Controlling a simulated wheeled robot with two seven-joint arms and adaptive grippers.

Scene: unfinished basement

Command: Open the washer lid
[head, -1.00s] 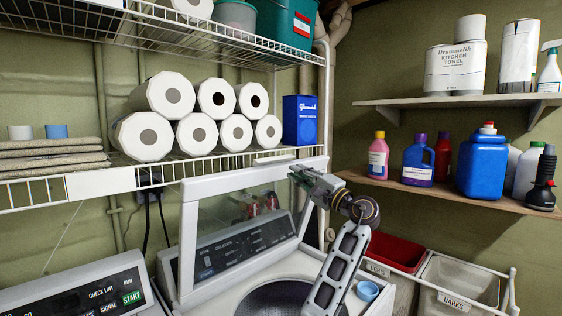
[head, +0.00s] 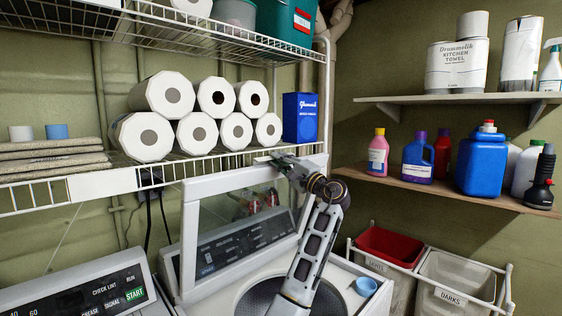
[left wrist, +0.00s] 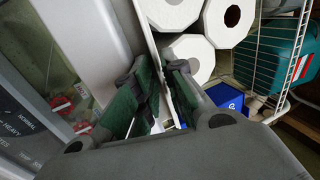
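The washer lid (head: 228,180), a white frame with a clear window, stands raised and steeply tilted above the washer (head: 345,285). The round drum opening (head: 262,297) shows below it. My left gripper (head: 274,160) is at the lid's upper right edge, close to the wire shelf. In the left wrist view, the two green-padded fingers (left wrist: 153,85) are apart with a gap between them. The white lid (left wrist: 85,35) lies left of the fingers. I cannot tell whether a finger touches it. My right gripper is not in view.
A wire shelf (head: 95,184) with paper rolls (head: 165,94) and a blue box (head: 300,118) sits just above and behind the lid. Laundry bins (head: 455,275) are to the right.

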